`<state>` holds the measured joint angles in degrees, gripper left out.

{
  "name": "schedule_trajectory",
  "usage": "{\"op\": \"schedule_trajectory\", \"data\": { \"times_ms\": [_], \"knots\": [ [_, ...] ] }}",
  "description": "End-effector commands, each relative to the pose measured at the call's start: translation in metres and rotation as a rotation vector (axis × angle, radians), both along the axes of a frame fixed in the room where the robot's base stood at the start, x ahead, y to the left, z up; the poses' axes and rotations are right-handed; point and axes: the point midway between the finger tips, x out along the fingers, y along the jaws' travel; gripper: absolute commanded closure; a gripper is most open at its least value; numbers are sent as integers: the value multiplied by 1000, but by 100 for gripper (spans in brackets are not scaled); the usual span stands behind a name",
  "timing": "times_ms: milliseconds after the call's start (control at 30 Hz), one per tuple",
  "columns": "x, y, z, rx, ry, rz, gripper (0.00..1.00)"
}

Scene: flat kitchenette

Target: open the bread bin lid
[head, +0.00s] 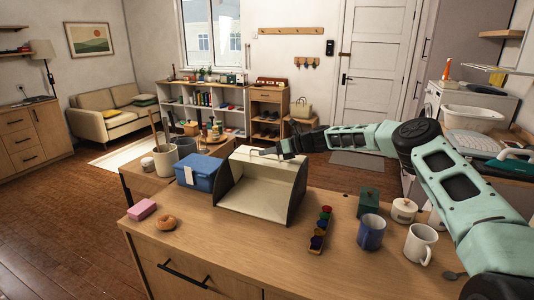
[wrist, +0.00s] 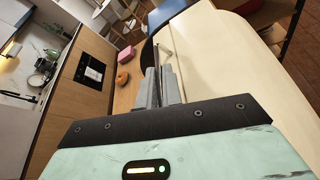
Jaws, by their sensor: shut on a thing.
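The bread bin (head: 291,207) stands on the wooden counter with dark side walls. Its front is open and the cream inside shows in the head view. The cream lid (head: 243,157) is swung up at the top of the bin; its curved surface fills the right of the wrist view (wrist: 225,75). My gripper (head: 265,152) is at the raised lid's edge. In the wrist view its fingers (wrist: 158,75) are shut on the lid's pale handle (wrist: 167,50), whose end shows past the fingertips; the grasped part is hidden.
A blue box (head: 200,174) stands close left of the bin. A doughnut (head: 165,222) and a pink block (head: 142,209) lie at front left. A paint-pot strip (head: 320,228), blue mug (head: 371,232), white mug (head: 420,244) and lidded jar (head: 403,210) are to the right.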

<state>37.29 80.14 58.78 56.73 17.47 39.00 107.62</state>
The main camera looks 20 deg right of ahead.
Motion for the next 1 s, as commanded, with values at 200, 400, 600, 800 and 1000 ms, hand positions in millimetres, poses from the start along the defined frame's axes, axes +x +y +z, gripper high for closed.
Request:
{"op": "schedule_trajectory", "data": {
  "times_ms": [200,400,600,800,1000],
  "knots": [
    [-1,0,-3,-3,3,0,71],
    [-1,0,-2,-2,2,0,71],
    [-6,-10,1,-3,0,-1,71],
    [-28,-40,14,-4,0,-2,71],
    [-55,-76,30,-5,1,-3,71]
  ]
}}
